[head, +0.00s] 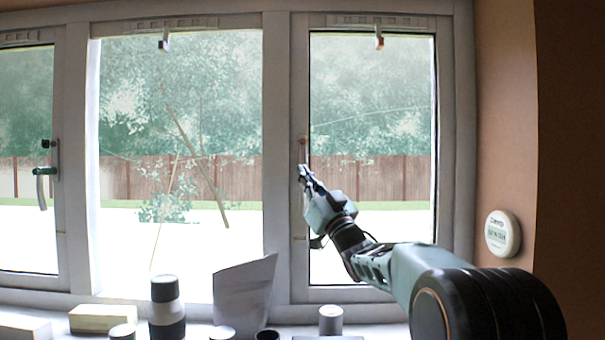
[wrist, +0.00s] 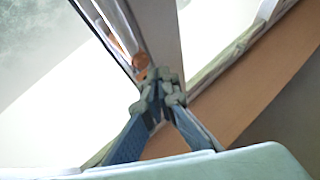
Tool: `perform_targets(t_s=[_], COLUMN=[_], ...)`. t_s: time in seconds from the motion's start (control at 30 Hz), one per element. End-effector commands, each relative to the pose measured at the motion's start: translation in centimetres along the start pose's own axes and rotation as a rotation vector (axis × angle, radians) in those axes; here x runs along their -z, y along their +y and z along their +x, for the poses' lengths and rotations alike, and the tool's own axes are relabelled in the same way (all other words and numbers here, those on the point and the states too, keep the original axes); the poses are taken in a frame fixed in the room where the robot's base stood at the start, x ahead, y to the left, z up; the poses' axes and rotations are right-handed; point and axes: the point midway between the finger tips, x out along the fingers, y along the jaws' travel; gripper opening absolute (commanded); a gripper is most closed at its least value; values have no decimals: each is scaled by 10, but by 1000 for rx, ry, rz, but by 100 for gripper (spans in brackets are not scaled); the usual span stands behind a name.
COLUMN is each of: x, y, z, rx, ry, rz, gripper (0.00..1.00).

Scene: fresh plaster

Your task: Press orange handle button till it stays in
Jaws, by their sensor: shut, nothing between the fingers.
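The orange handle button (head: 303,138) sits on the white frame at the left edge of the right window pane. It also shows in the wrist view (wrist: 140,60), just beyond the fingertips. A pale handle hangs below it, partly hidden by my gripper. My gripper (head: 302,172) is shut and empty, with its tips just below the button in the head view. In the wrist view the closed fingertips (wrist: 161,84) come close to the button. I cannot tell whether they touch the handle. Whether the button is in or out is too small to tell.
The sill below holds a dark and grey flask (head: 167,310), a pale paper bag (head: 243,295), a yellowish block (head: 103,317) and a small grey cylinder (head: 331,320). A round white device (head: 502,233) is on the right wall.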

Motion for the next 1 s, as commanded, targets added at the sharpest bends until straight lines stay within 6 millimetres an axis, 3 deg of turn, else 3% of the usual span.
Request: perform_targets(t_s=[1.0], x=[-6], y=[6], z=[9], rx=[0], ry=[0], rz=[0], gripper=[0])
